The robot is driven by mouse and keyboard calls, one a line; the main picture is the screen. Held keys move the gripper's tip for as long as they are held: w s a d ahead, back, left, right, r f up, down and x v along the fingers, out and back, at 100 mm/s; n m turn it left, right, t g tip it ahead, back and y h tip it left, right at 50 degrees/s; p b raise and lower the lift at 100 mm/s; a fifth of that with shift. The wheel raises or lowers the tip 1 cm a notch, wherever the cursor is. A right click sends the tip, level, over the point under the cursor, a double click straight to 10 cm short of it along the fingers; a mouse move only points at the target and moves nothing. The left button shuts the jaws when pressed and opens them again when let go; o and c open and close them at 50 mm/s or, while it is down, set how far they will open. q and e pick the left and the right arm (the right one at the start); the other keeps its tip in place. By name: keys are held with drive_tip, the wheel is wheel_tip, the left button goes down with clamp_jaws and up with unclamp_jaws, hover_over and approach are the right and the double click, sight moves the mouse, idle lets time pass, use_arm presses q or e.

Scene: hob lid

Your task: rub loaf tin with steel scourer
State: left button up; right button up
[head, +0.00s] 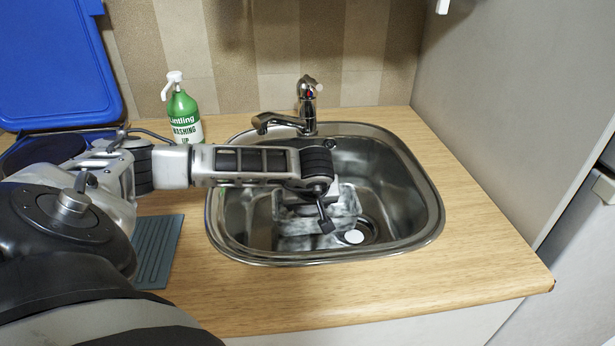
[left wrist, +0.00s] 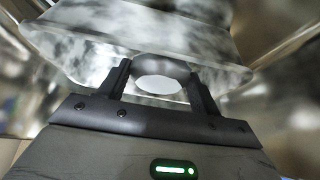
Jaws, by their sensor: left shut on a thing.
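The loaf tin (head: 290,215), mottled grey and white, sits in the steel sink, partly hidden by my left gripper. It also fills much of the upper left wrist view (left wrist: 110,58). My left gripper (head: 326,220) reaches down over the tin. In the left wrist view its two dark fingers stand apart, shut on a rounded grey thing, which I take for the steel scourer (left wrist: 160,66). A pale oval shows just in front of it. I cannot tell whether the scourer touches the tin. My right gripper is not in view.
The steel sink (head: 428,212) has a tap (head: 306,100) at its back. A green washing-up bottle (head: 184,115) stands behind on the left. A blue lid (head: 55,65) stands upright at the far left. A ridged mat (head: 158,250) lies left of the sink. The right worktop is clear.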

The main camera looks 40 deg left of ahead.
use_arm(q)
drive_tip(key=shift+r+p, duration=1.6)
drive_tip(key=shift+r, duration=1)
